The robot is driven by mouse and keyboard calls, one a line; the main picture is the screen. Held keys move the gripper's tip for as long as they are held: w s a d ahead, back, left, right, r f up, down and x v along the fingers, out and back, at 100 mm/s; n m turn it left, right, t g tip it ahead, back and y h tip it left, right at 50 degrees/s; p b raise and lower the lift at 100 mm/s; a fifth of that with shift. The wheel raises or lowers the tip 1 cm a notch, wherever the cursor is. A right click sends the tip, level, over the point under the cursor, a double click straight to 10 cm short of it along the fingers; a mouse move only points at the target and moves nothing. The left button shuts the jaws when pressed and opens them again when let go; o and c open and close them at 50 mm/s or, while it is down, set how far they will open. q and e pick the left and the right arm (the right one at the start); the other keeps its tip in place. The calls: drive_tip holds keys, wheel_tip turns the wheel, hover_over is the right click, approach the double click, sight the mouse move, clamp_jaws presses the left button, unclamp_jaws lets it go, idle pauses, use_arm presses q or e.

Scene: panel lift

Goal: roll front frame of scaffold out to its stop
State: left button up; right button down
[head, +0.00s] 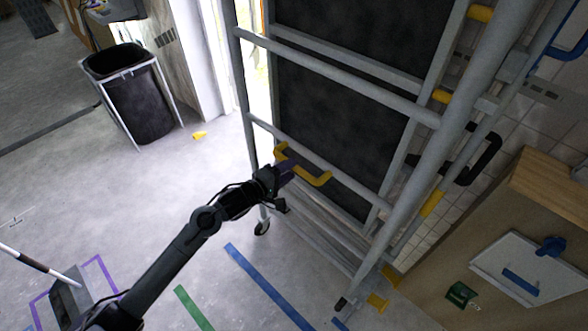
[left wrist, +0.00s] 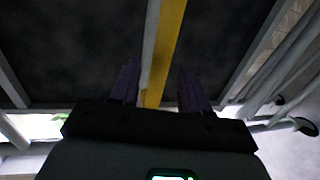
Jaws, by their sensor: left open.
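The scaffold's front frame (head: 340,75) is a grey tube frame standing upright, with dark panels behind its tubes. A yellow U-shaped handle (head: 318,181) is on its lower crossbar. My left gripper (head: 286,170) is at this handle, with its purple fingers reaching toward it. In the left wrist view the gripper (left wrist: 160,88) is open, and the yellow handle bar (left wrist: 167,40) shows between its two fingers, apart from both. I cannot tell how deep the bar sits between them. A caster (head: 262,228) stands under the frame's left post. My right gripper is not in view.
Blue tape (head: 268,287) and green tape (head: 193,308) mark the floor before the scaffold. A black bin (head: 140,100) stands at upper left. A wooden cabinet (head: 480,255) is at right. Open floor (head: 100,205) lies to the left.

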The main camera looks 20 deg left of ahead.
sight(312, 161)
use_arm(q)
drive_tip(key=shift+x, duration=1.5)
drive_tip(key=shift+c, duration=0.3)
clamp_jaws()
